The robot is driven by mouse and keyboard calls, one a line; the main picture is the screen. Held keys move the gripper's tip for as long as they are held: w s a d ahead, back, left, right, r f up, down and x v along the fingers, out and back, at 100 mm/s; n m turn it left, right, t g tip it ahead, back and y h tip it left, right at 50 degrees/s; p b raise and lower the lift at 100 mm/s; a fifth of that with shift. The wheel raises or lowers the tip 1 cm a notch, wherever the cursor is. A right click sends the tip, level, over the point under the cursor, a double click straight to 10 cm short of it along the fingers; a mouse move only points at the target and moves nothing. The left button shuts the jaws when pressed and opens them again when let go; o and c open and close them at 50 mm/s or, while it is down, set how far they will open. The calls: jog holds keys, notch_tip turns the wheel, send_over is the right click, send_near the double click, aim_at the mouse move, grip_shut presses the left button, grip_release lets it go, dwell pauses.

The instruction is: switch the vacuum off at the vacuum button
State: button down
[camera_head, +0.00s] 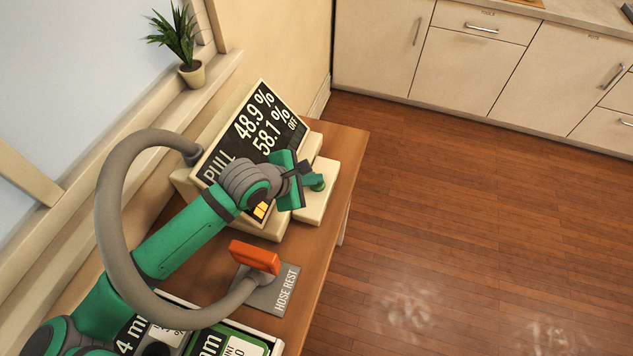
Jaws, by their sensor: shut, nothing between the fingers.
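A cream vacuum unit (318,207) sits on the wooden table, with a dark display (240,136) reading "PULL", "48.9 %", "58.1 %" and a small "OFF". A round green piece, which looks like the vacuum button (318,183), stands on the unit's low right part. My gripper (304,170) is shut and empty, right beside and partly over this button. I cannot tell whether they touch. My arm crosses in front of the unit and hides part of its lower display and front.
A grey hose loops from the unit to an orange nozzle (255,256) on the grey "HOSE REST" plate (286,290). Labelled trays (235,338) stand at the table's near end. A potted plant (192,73) is on the sill.

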aim_at(314, 187)
jog(key=shift+a, duration=0.1)
dwell(0.3)
jog(key=shift+r, duration=0.25)
jog(key=shift+s, duration=0.1)
jog(key=shift+r, duration=3.1)
